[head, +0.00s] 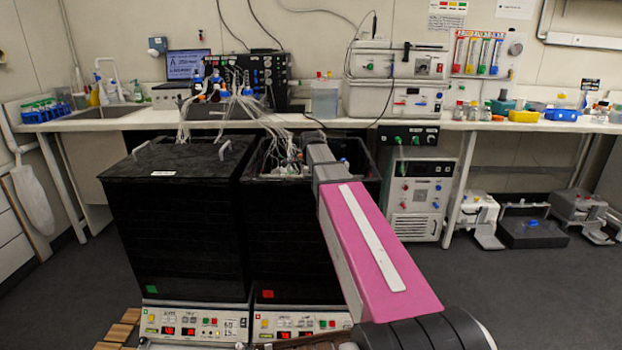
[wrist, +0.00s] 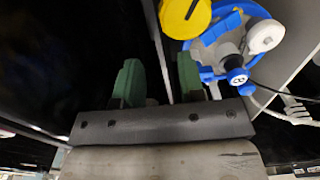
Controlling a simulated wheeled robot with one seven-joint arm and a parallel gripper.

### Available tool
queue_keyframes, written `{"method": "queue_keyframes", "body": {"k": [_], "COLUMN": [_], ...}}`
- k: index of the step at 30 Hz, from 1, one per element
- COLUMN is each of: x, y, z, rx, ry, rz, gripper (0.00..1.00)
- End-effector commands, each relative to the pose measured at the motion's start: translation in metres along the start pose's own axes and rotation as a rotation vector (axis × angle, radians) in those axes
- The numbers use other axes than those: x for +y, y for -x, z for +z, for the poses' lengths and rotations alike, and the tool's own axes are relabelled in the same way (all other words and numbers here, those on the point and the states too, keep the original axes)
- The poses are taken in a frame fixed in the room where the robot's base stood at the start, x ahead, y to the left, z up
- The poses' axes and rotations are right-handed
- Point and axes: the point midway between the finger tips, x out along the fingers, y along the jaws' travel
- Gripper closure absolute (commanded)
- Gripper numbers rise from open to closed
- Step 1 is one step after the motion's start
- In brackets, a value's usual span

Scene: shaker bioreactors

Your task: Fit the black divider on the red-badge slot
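Two black box-shaped units stand side by side in the head view. The right one (head: 290,240) carries a red badge (head: 267,294) and is open at the top, with tubes and vessel parts inside. The left one carries a green badge (head: 151,289) and is topped by a black panel (head: 180,158) with two grey handles; I cannot tell whether this is the divider. My arm reaches over the red-badge unit and hides part of its opening. My gripper (wrist: 160,82) shows green fingers apart in the wrist view. A thin pale strip (wrist: 157,45) runs between them; contact is not visible.
In the wrist view a yellow cap (wrist: 184,15) and a blue-and-white vessel head (wrist: 235,50) lie close beyond the right finger. A bench (head: 480,126) with instruments runs behind the units. Grey floor (head: 490,290) is clear at right.

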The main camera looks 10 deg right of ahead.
Motion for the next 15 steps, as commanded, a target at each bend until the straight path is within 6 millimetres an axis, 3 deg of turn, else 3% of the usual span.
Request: {"method": "queue_keyframes", "body": {"k": [6,15], "x": [0.0,0.0], "y": [-0.035,-0.059], "z": [0.0,0.0], "rx": [0.0,0.0], "ry": [0.0,0.001], "rz": [0.001,0.0], "gripper": [0.64,0.64]}}
